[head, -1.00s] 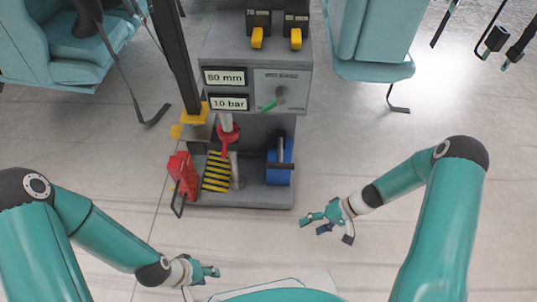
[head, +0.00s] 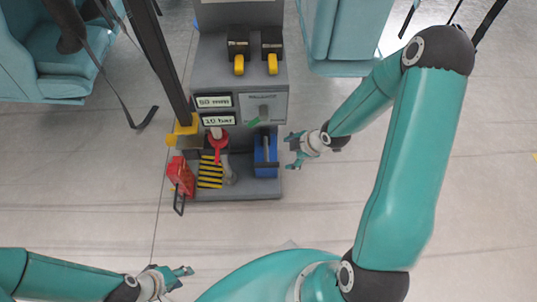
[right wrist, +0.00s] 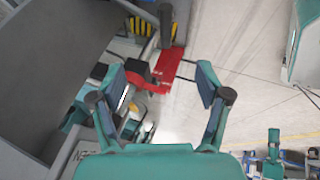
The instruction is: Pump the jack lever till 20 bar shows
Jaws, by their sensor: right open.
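The grey control stand (head: 240,75) shows a lower display (head: 219,120) reading 10 bar. On its base, a blue unit (head: 266,160) carries a thin grey upright bar; I cannot tell for certain whether this is the jack lever. A red piece (head: 217,147) stands above a yellow-black striped pad (head: 210,172). My right gripper (head: 292,149) is open and empty, just right of the blue unit; its spread fingers (right wrist: 164,92) also show in the right wrist view. My left gripper (head: 180,276) is low at the left, away from the stand; its finger opening is unclear.
A red box with a black loop (head: 181,175) sits at the base's left corner; a dark post (head: 160,60) rises behind it. Two yellow-tipped levers (head: 239,65) are on top. Teal seats (head: 345,35) stand behind. The floor in front is clear.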

